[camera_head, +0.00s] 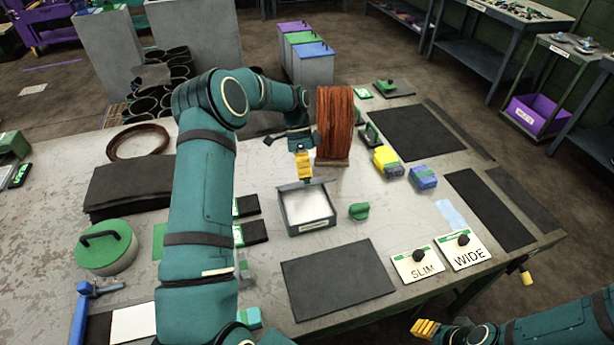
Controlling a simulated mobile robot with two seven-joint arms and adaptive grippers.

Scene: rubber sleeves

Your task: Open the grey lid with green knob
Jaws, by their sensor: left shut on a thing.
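An open grey box (318,224) with a pale interior stands mid-table. A thin dark grey lid (318,182) shows almost edge-on at the box's back rim. My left gripper (304,178) points down there with its yellow fingers shut on the lid. The fingers hide the grip point, and I cannot see a green knob on this lid. A green knob-like piece (359,211) lies on the table right of the box, apart from it. My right gripper (424,328) is low at the front right, off the table; its finger opening is unclear.
A reddish-brown spool (334,125) stands close behind my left gripper. Yellow (388,162) and blue (423,177) blocks sit to the right. SLIM (418,266) and WIDE (464,250) signs stand at the front right. A dark mat (338,281) lies before the box.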

